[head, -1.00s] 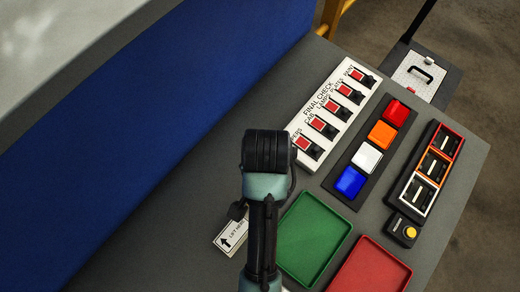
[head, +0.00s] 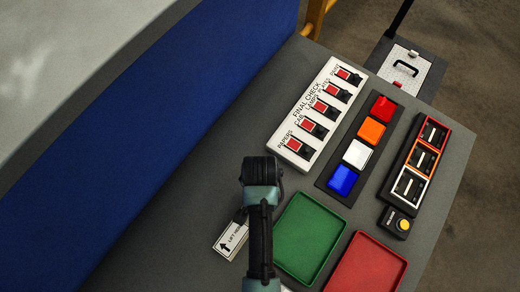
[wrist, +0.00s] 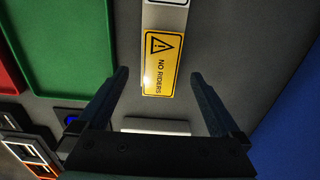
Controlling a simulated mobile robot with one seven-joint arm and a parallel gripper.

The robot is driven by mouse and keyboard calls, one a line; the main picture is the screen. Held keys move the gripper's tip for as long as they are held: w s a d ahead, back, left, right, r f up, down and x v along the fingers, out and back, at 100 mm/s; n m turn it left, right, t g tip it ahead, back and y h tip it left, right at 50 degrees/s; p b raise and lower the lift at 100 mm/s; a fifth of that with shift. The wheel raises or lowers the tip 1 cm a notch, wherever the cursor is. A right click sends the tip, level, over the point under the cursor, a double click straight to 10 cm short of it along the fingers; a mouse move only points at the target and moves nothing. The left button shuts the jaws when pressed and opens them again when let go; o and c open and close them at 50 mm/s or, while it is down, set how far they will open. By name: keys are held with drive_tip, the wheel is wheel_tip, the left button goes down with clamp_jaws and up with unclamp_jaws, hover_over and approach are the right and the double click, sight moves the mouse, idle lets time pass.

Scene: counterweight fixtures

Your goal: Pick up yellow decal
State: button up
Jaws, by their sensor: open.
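The yellow decal (wrist: 158,64) is a rectangle with a black warning triangle and the words NO RIDERS. In the wrist view it lies flat on the grey surface, ahead of and between the fingertips, with a white label adjoining its far end. My gripper (wrist: 159,82) is open and empty, its two dark fingers spread wider than the decal and not touching it. In the head view my arm hides the gripper and the yellow decal.
Beside the decal is a green tray (head: 308,238), then a red tray (head: 366,266). A white FINAL CHECK switch panel (head: 318,112), a strip of coloured buttons (head: 361,145), and a dark module with a yellow button (head: 403,225) stand beyond. A blue panel (head: 130,150) borders the left.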

drive_tip(key=shift+w+f, duration=0.1)
drive_tip(key=shift+f, duration=1.05)
drive_tip(key=c, duration=1.4)
drive_tip(key=shift+r, duration=0.1)
